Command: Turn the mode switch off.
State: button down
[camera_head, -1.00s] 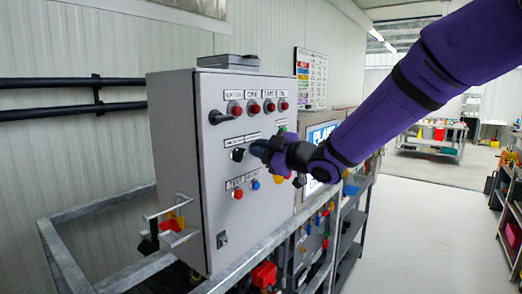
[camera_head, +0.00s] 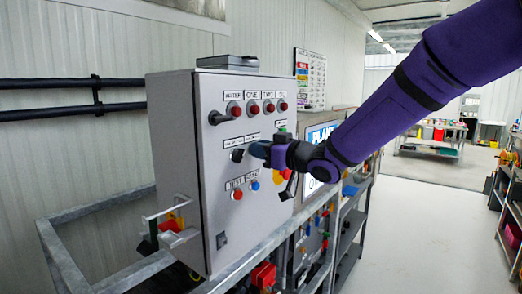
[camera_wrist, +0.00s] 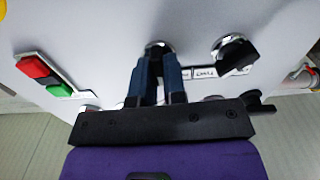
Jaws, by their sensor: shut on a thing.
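A grey control cabinet (camera_head: 165,150) carries rows of buttons and switches on its front. My gripper (camera_head: 262,151) is at the middle row, its fingers against the panel. In the wrist view my gripper (camera_wrist: 160,80) has its two blue fingers closed around a rotary switch with a silver collar (camera_wrist: 157,46); its knob is mostly hidden between the fingers. A second black rotary knob (camera_head: 238,155) sits just to its left; it also shows in the wrist view (camera_wrist: 237,54), right of the fingers. The labels are too small to read, so I cannot confirm which switch is the mode switch.
Red buttons (camera_head: 254,107) and a black handle (camera_head: 221,117) are above. A red (camera_head: 237,194) and a blue button (camera_head: 255,185) are below. A metal frame (camera_head: 140,276) runs below the cabinet; open floor (camera_head: 420,215) lies right.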

jog(key=shift+m, duration=0.3)
jog(key=c, duration=1.2)
grip_release()
jog(key=v, duration=1)
jog(key=shift+s+d, duration=0.25)
jog(key=shift+d, duration=0.1)
